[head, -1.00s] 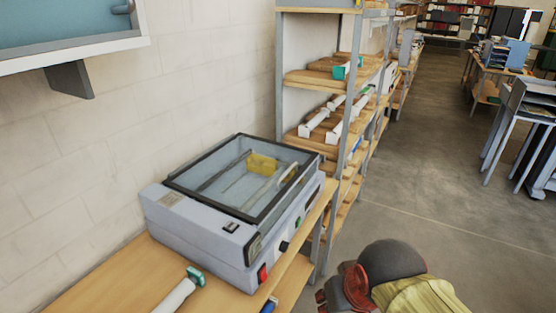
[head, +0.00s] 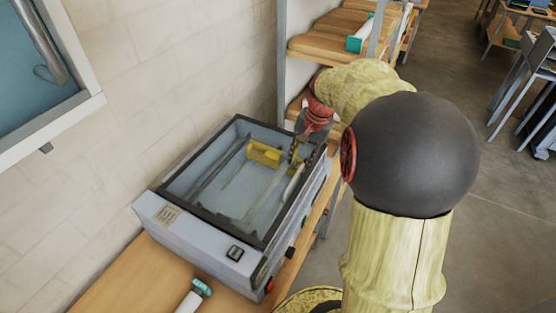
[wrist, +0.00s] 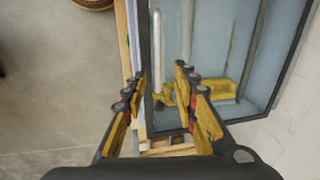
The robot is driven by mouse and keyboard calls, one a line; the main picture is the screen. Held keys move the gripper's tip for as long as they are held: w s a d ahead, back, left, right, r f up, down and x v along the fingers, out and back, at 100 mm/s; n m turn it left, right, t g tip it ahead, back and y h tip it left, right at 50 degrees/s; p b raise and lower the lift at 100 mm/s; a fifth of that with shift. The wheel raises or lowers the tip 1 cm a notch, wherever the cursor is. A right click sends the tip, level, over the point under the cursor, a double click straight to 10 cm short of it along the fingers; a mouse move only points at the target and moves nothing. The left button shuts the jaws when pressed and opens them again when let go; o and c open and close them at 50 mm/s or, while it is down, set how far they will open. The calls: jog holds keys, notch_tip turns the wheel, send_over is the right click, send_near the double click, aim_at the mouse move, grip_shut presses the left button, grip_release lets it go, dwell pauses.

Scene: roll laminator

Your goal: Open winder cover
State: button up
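The laminator (head: 205,240) is a pale grey box on the wooden bench. Its winder cover (head: 190,218) is a clear panel in a dark frame, lying flat over the rollers and a yellow part (head: 264,153). It looks closed. My gripper (head: 298,150) is at the far right corner of the cover, partly hidden by my arm. In the wrist view my gripper (wrist: 158,88) is open, its fingers apart on either side of the cover's dark frame edge (wrist: 146,50). I cannot tell whether they touch it.
A wooden bench (head: 128,277) carries the laminator, with a white and teal roll (head: 195,294) in front. A shelf rack (head: 330,48) stands close behind my arm. A wall-mounted cabinet (head: 85,110) hangs at upper left. Open floor (head: 495,230) lies to the right.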

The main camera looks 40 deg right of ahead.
aim_at(294, 179)
jog(key=f, duration=0.2)
jog(key=a+f, duration=0.1)
jog(key=f, duration=0.3)
jog(key=shift+w+a+f, duration=0.15)
jog(key=shift+a+f, duration=0.1)
jog(key=shift+a, duration=0.15)
jog(key=shift+w+d+f, duration=0.15)
jog(key=shift+w+f, duration=0.05)
jog(key=shift+f, duration=0.4)
jog(key=shift+c, duration=1.1)
grip_shut()
